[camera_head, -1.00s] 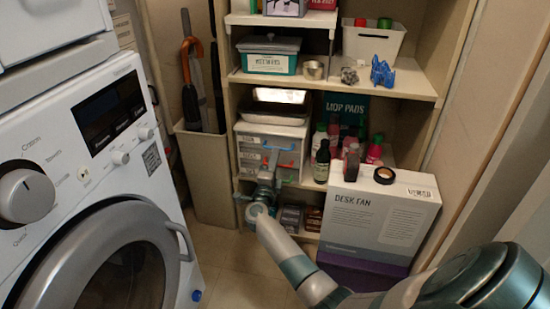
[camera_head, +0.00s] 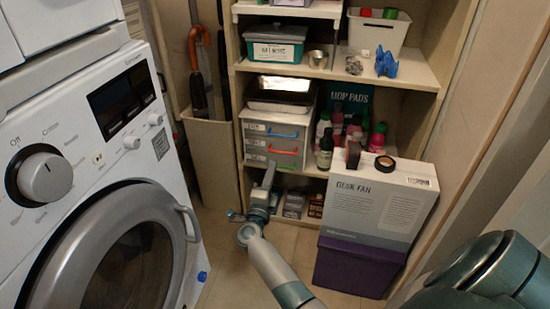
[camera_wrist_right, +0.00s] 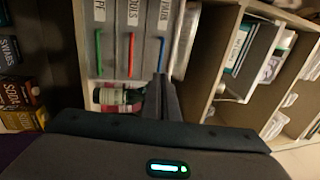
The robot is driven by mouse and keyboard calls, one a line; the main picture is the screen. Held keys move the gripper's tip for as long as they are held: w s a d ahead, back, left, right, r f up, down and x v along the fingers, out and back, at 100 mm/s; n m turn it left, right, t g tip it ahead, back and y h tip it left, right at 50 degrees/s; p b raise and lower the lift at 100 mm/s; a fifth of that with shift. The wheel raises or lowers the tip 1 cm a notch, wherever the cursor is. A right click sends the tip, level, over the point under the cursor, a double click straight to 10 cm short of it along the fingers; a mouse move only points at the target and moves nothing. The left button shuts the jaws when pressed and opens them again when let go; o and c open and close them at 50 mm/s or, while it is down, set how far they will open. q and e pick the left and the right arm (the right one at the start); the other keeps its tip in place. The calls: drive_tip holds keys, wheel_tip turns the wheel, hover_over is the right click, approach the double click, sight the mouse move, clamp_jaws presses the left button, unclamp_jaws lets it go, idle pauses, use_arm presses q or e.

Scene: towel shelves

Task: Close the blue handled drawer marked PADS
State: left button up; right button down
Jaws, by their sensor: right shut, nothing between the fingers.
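A small white drawer unit (camera_head: 246,118) stands on a low shelf. Its top drawer has a blue handle (camera_head: 282,134) and looks about level with the red-handled drawer (camera_head: 283,152) below. In the right wrist view, turned sideways, the blue handle (camera_wrist_right: 162,50) is on the rightmost drawer, whose label appears to end in "PADS". My right gripper (camera_head: 269,170) is shut and empty, just in front of the unit's lower part. In the wrist view its fingertips (camera_wrist_right: 160,78) overlap the end of the blue handle; contact cannot be told. My left gripper is out of view.
Bottles (camera_head: 325,150) stand right of the unit, with a desk fan box (camera_head: 375,205) on a purple box (camera_head: 350,268) in front of them. A washing machine (camera_head: 110,215) is at left. A metal tray (camera_head: 283,84) lies on the unit. Some floor shows between.

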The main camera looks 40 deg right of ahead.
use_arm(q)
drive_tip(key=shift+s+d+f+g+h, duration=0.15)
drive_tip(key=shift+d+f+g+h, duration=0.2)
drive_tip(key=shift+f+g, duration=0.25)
use_arm(e)
drive_tip(key=shift+v, duration=1.2)
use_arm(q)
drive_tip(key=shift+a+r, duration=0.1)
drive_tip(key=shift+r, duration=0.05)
use_arm(e)
drive_tip(key=shift+f, duration=0.1)
